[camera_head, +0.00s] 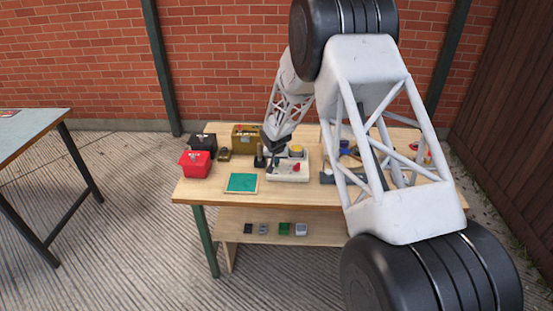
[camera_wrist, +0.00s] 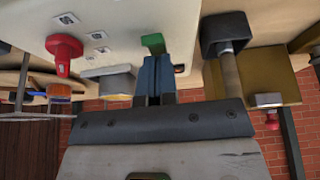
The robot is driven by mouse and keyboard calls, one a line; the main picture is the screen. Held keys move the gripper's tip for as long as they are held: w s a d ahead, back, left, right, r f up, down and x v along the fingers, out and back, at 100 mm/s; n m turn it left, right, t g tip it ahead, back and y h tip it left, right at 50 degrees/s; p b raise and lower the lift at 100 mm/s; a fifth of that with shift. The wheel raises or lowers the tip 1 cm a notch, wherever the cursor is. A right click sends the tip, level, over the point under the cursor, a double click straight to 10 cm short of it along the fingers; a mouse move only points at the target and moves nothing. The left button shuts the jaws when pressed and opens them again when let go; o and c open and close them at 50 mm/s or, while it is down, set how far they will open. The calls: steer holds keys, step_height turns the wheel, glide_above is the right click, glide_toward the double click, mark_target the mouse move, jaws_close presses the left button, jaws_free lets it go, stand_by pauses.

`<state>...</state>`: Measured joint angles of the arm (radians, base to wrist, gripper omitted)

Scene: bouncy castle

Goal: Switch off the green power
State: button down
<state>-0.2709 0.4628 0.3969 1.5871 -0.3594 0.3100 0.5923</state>
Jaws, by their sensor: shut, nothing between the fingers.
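A white panel (camera_head: 290,177) lies on the wooden table; its underside-up view fills the upper part of the wrist view (camera_wrist: 120,18). A small green switch (camera_wrist: 153,42) sits on the panel near its edge. My gripper (camera_wrist: 153,60) has its blue fingers shut with nothing between them. Its tips are right at the green switch; whether they touch it I cannot tell. In the head view my gripper (camera_head: 271,148) is over the panel's left back, and the green switch is hidden. A red knob (camera_wrist: 64,52) and a yellow-and-grey round button (camera_wrist: 112,80) are also on the panel.
A black-topped post (camera_wrist: 224,35) stands close beside my fingers. An ochre box (camera_head: 245,131), a black box (camera_head: 203,142) and a red box (camera_head: 195,163) stand to the left. A green square mat (camera_head: 242,183) lies in front. More items crowd the table's right side.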

steer(key=shift+s, duration=0.75)
steer(key=shift+r, duration=0.1)
steer(key=shift+s+r, duration=0.15)
steer(key=v, duration=1.3)
steer(key=shift+s+r, duration=0.15)
steer(key=shift+s, duration=0.3)
steer(key=shift+w, duration=0.2)
stand_by(0.5)
steer(key=shift+w+a+t, duration=0.1)
steer(key=shift+w+t, duration=0.2)
steer(key=shift+w, duration=0.1)
stand_by(0.5)
